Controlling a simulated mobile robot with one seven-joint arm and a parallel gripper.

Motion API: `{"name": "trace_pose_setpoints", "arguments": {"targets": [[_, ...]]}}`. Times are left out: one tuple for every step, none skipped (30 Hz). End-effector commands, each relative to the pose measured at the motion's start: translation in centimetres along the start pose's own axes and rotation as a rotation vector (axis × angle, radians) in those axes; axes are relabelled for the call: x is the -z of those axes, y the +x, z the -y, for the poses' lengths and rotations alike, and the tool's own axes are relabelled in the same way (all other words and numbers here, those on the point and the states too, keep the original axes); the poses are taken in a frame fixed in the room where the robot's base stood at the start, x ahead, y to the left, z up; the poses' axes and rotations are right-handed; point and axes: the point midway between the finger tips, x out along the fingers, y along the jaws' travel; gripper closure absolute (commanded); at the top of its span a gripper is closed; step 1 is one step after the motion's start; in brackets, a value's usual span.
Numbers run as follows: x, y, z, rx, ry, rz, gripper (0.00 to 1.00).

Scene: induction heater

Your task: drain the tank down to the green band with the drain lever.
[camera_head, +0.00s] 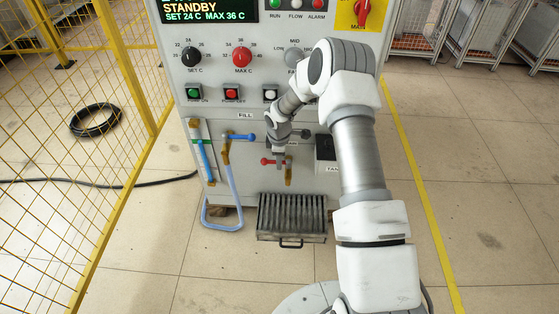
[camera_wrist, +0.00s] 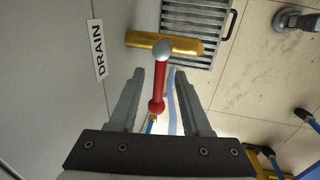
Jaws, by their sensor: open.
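The red drain lever (camera_head: 267,161) points left from its brass valve (camera_head: 288,176) on the lower panel. In the wrist view the red lever (camera_wrist: 158,82) lies between the two fingers of my gripper (camera_wrist: 160,72), which is open, with gaps seen on both sides. The DRAIN label (camera_wrist: 98,50) is beside it. In the head view my gripper (camera_head: 279,150) is at the lever and partly hides it. The sight tube (camera_head: 207,160) has a green band (camera_head: 202,141) near its upper part. Blue shows below the band; the exact liquid level is too small to tell.
The blue fill lever (camera_head: 240,137) is left of the drain lever, with a blue hose (camera_head: 234,190) below. A slatted drain grate (camera_head: 291,217) stands under the drain valve. The display (camera_head: 207,12) reads STANDBY.

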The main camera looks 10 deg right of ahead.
Motion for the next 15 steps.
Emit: {"name": "trace_pose_setpoints", "arguments": {"targets": [[0.01,0.13,-0.03,-0.001,0.0,0.0,0.52],[0.01,0.15,-0.04,-0.001,0.0,0.0,0.52],[0.01,0.15,-0.05,-0.001,0.0,0.0,0.52],[0.01,0.14,-0.05,-0.001,0.0,0.0,0.52],[0.01,0.13,-0.05,-0.001,0.0,0.0,0.52],[0.02,0.12,-0.05,-0.001,0.0,0.0,0.52],[0.02,0.12,-0.05,-0.001,0.0,0.0,0.52],[0.01,0.12,-0.04,-0.001,0.0,0.0,0.52],[0.02,0.11,-0.04,-0.001,0.0,0.0,0.57],[0.02,0.11,-0.04,-0.001,0.0,0.0,0.63],[0.02,0.11,-0.03,-0.001,0.0,0.0,0.68],[0.01,0.11,-0.03,-0.001,0.0,0.0,0.75],[0.02,0.11,-0.03,-0.001,0.0,0.0,0.81],[0.02,0.11,-0.03,-0.001,0.0,0.0,0.86],[0.02,0.11,-0.03,-0.001,0.0,0.0,0.93]]}}
